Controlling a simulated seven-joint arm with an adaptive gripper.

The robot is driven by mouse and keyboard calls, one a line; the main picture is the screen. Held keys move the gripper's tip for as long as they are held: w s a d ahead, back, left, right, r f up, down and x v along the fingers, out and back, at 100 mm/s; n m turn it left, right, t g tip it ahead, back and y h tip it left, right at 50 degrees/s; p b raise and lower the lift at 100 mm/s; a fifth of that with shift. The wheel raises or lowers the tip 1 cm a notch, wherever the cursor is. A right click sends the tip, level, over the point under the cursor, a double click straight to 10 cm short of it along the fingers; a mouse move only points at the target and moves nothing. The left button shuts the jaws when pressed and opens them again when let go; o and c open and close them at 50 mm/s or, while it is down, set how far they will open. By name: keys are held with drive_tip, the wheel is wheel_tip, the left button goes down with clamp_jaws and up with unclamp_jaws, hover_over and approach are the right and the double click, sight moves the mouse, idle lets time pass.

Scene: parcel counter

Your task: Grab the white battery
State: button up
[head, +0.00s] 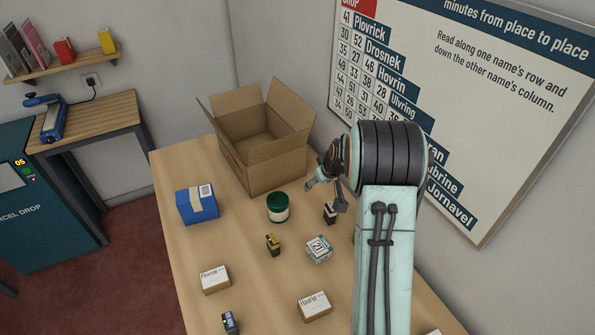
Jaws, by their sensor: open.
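A small upright dark block with a white part (330,214) stands on the counter just below my gripper; it may be the white battery, but it is too small to be sure. My gripper (326,197) is open and empty, its fingers spread apart above and slightly left of this block. I cannot tell how high it hangs over the block. Two similar small blocks stand nearby: a black and yellow one (272,244) and a dark blue one (230,322) at the front.
Around the block are a white patterned box (318,249), a green-lidded jar (278,208), a blue box (197,205) and small labelled cartons (215,279) (314,306). An open cardboard box (258,165) stands behind. My arm hides the counter's right side.

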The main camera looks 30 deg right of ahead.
sight(330, 212)
drive_tip(key=shift+m+g, duration=0.7)
drive_tip(key=s+d+f, duration=0.1)
drive_tip(key=f, duration=0.1)
drive_tip(key=s+d+f, duration=0.1)
drive_tip(key=f, duration=0.1)
drive_tip(key=s+d+f, duration=0.1)
drive_tip(key=f, duration=0.2)
drive_tip(key=shift+s+d, duration=0.2)
drive_tip(key=shift+s, duration=0.15)
drive_tip(key=x, duration=0.6)
drive_tip(key=shift+w+a, duration=0.1)
drive_tip(key=shift+r, duration=0.1)
clamp_jaws()
